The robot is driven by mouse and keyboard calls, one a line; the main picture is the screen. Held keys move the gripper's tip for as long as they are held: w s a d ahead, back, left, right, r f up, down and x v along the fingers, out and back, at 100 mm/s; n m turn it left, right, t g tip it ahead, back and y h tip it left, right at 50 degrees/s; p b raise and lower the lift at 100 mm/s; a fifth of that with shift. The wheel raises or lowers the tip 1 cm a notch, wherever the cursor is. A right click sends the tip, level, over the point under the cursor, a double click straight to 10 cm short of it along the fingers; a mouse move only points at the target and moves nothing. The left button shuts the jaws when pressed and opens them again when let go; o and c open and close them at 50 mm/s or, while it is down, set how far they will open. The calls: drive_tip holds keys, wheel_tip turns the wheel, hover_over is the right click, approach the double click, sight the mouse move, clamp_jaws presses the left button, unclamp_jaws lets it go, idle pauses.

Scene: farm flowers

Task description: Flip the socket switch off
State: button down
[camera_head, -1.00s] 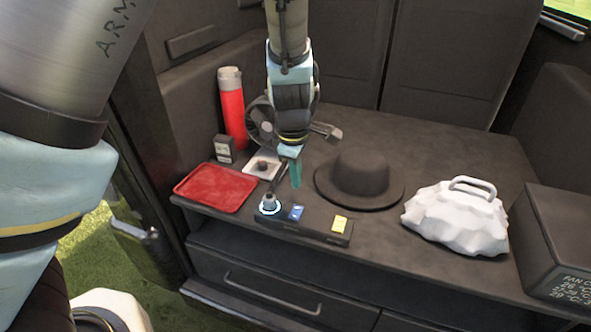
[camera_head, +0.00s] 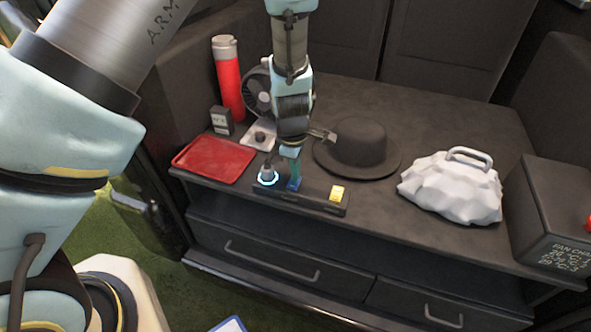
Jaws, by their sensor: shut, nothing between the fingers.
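A dark socket strip (camera_head: 312,202) lies along the front edge of the dark counter. It carries a plug in a glowing blue-white ring (camera_head: 267,177) at its left end, a blue switch (camera_head: 293,185) in the middle and a yellow switch (camera_head: 337,193) at the right. My gripper (camera_head: 294,180) is shut and empty, pointing down with its teal fingertips at the blue switch, which they partly cover. I cannot tell whether they touch it or which way the switch is tilted.
Left of the strip are a red tray (camera_head: 214,159), a red bottle (camera_head: 229,82), a small dark box (camera_head: 221,121) and a fan (camera_head: 259,92). A dark hat (camera_head: 358,147) sits behind the strip, a white bag (camera_head: 452,188) to the right, and a dark box (camera_head: 552,215) beyond it.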

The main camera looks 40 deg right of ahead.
drive_tip(key=shift+y+p, duration=0.3)
drive_tip(key=shift+p, duration=0.7)
drive_tip(key=shift+d+f+b, duration=0.1)
drive_tip(key=shift+f+b, duration=0.15)
drive_tip(key=shift+b, duration=0.1)
drive_tip(key=shift+s+a+r, duration=0.15)
drive_tip(key=shift+s+a, duration=0.3)
drive_tip(key=shift+a, duration=0.25)
